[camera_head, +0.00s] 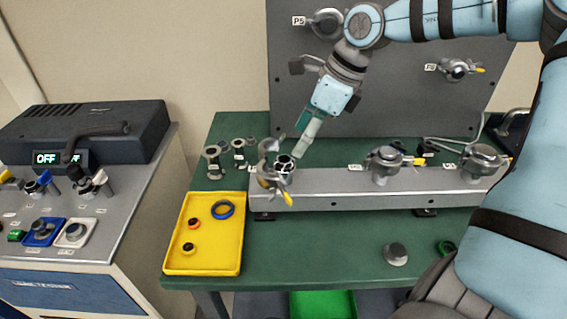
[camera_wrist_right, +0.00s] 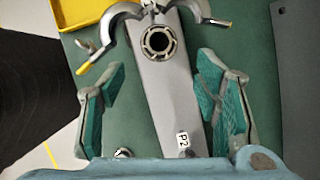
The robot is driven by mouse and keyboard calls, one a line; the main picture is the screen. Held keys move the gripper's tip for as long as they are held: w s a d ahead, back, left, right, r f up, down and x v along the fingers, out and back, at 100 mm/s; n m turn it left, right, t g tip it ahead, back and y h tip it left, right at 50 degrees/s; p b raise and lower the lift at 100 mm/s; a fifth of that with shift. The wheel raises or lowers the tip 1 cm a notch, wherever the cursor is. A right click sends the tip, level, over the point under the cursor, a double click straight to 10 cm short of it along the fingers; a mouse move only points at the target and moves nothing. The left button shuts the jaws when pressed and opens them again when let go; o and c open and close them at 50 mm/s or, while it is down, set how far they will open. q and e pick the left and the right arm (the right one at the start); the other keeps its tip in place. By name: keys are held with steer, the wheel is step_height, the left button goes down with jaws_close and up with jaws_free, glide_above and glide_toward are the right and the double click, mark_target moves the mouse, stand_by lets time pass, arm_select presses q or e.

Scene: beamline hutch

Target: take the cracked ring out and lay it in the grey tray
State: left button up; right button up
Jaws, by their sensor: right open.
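A clamp (camera_head: 266,181) at the left end of the grey rail is swung open around a round port. A ring-like part (camera_head: 284,163) sits at the top of this port. In the right wrist view the ring (camera_wrist_right: 157,42) lies between the open clamp jaws (camera_wrist_right: 119,28), around a dark hole. I cannot make out a crack. My right gripper (camera_wrist_right: 160,88) is open and empty above the rail, short of the ring in the wrist view; in the head view it (camera_head: 293,146) is close above the port. I cannot pick out a grey tray. My left gripper is out of view.
A yellow tray (camera_head: 182,262) with a blue ring and two small rings stands left of the rail. Spool pieces (camera_head: 213,163) stand behind it. Other closed clamps (camera_head: 386,163) sit along the rail (camera_head: 330,192). A round grey part (camera_head: 396,253) lies on the green table's front.

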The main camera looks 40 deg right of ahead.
mark_target(286, 159)
steer(key=x, duration=0.6)
steer(key=shift+w+a, duration=0.35)
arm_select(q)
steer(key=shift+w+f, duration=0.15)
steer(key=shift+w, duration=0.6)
arm_select(e)
steer(key=shift+s+r, duration=0.1)
steer(key=shift+c, duration=0.3)
steer(key=c, duration=0.8)
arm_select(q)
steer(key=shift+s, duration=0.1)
arm_select(e)
steer(key=shift+c, duration=0.2)
steer(key=shift+r, duration=0.1)
